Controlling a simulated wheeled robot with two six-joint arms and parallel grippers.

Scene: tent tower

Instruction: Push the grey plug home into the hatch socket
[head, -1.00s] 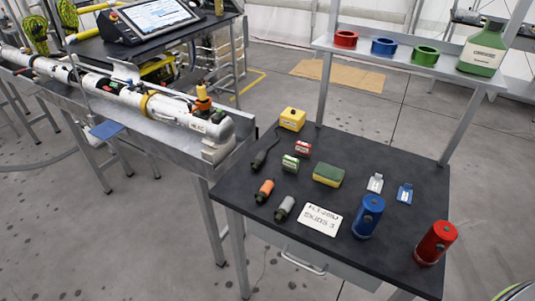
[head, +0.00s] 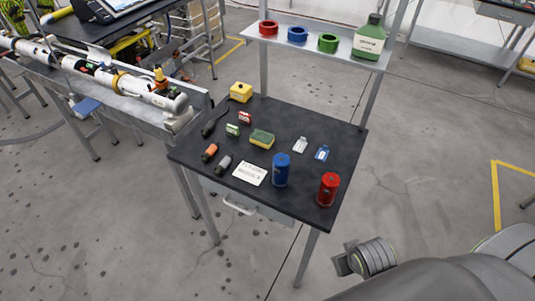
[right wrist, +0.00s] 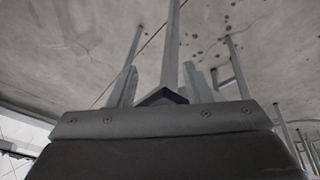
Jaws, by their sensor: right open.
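The grey plug (head: 223,164) lies on the dark table (head: 190,152) near its left front edge, beside a similar orange plug (head: 210,152). I cannot make out the hatch socket; a long white tubular module (head: 130,88) lies on a metal bench at the upper left. My right arm comes in at the lower right of the head view, off the table's right side and well away from the grey plug. In the right wrist view my right gripper (right wrist: 163,88) has its fingers apart, with nothing held. My left gripper is not in view.
A blue canister (head: 281,170) and a red canister (head: 327,189) stand on the table's right front. A white label card (head: 249,173), a sponge (head: 262,139) and a yellow box (head: 241,91) also lie there. A shelf (head: 290,42) rises behind.

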